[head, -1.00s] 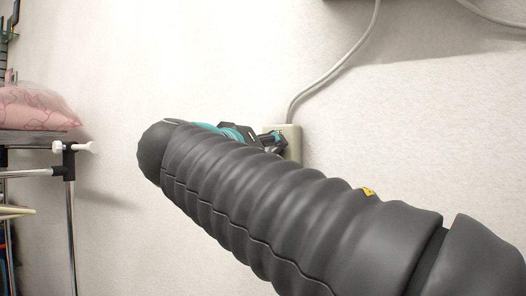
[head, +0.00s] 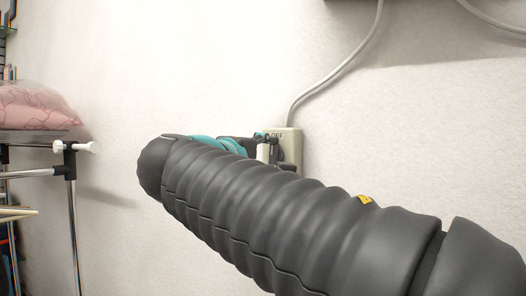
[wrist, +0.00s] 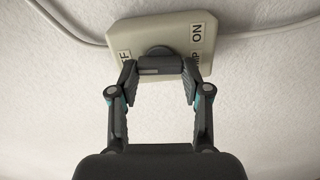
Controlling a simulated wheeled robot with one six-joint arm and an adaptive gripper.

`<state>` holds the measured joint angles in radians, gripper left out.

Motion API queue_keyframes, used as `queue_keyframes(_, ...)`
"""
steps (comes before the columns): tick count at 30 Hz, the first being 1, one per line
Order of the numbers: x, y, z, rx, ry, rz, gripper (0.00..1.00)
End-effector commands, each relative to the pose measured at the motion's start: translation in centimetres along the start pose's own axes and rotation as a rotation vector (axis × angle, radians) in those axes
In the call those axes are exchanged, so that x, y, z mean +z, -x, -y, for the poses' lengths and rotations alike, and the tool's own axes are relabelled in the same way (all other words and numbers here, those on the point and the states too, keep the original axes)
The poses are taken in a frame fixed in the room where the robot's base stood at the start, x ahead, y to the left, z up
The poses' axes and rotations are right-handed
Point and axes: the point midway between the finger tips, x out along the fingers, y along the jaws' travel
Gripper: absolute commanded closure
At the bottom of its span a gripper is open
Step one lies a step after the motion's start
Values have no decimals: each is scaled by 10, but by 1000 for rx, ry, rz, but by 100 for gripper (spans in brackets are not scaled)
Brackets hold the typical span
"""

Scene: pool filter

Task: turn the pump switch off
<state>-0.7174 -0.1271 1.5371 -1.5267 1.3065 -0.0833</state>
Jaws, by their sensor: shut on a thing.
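The pump switch box (wrist: 178,32) is a pale beige box on the wall. In the wrist view it sits turned, with an OFF label on its left, an ON label on its right and a partly hidden PUMP label. Its dark grey knob (wrist: 158,51) is in the middle. My gripper (wrist: 160,68) has a finger on either side of the knob's bar and is shut on it. In the head view the box (head: 292,146) shows the OFF label at its top, and my gripper (head: 267,149) is at its face, partly hidden by my arm.
A grey cable (head: 334,68) runs up the wall from the box to a dark object at the top. A metal rack (head: 70,190) with a pink bag (head: 38,107) stands at the left. The wall between rack and arm is bare.

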Motion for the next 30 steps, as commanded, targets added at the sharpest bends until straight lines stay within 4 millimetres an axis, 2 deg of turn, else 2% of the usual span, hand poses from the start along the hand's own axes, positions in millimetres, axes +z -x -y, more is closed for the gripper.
queue_keyframes(9,0,0,0,0,89,1,87)
queue_keyframes(23,0,0,1,0,101,1,87)
queue_keyframes(24,0,0,1,0,101,1,45)
queue_keyframes(26,0,0,1,0,100,0,30)
queue_keyframes(27,0,0,1,0,100,0,27)
queue_keyframes(30,0,0,1,0,100,0,27)
